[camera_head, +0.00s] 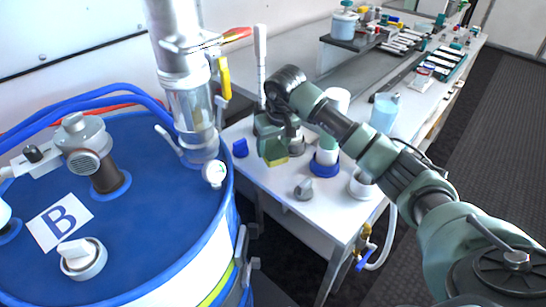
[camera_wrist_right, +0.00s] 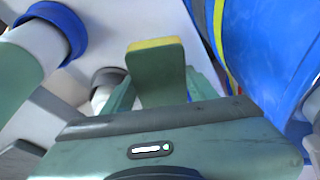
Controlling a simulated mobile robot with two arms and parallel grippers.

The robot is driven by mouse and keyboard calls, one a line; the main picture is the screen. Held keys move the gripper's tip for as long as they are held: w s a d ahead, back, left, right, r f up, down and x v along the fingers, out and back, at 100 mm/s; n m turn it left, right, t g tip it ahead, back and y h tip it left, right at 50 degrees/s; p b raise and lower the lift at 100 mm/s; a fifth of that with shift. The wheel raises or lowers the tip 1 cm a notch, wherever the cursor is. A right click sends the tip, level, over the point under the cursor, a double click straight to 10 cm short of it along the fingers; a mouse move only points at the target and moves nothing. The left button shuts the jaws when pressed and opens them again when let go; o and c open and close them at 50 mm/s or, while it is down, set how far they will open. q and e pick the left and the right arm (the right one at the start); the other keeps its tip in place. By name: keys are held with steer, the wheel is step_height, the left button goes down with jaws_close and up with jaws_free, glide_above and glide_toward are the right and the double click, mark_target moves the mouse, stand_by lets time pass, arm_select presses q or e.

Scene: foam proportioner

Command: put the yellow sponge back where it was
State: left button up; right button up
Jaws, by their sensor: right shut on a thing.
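My right gripper (camera_head: 274,150) hangs over the near left part of the white bench, pointing down. It is shut on the yellow sponge (camera_head: 277,161), whose yellow edge shows just below the fingers. In the right wrist view the sponge (camera_wrist_right: 155,75) stands between the two fingers, with a broad green face toward the camera and a yellow strip along its far edge. I cannot tell whether the sponge touches the bench top. My left gripper is out of view.
The white bench (camera_head: 262,180) holds a blue cap (camera_head: 240,148), a grey knob-like piece (camera_head: 304,189) and a blue-based white container (camera_head: 325,163) near the gripper. A large blue drum marked B (camera_head: 130,215) stands at the left. A light-blue beaker (camera_head: 384,113) stands behind my arm.

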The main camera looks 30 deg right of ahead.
mark_target(273, 169)
step_height(273, 169, down, 5)
steer(key=shift+r+p, duration=0.15)
steer(key=shift+p, duration=0.15)
steer(key=shift+f, duration=0.2)
steer(key=shift+f+b, duration=0.2)
steer(key=shift+b, duration=0.1)
steer(key=o, duration=1.3)
steer(key=shift+r, duration=0.15)
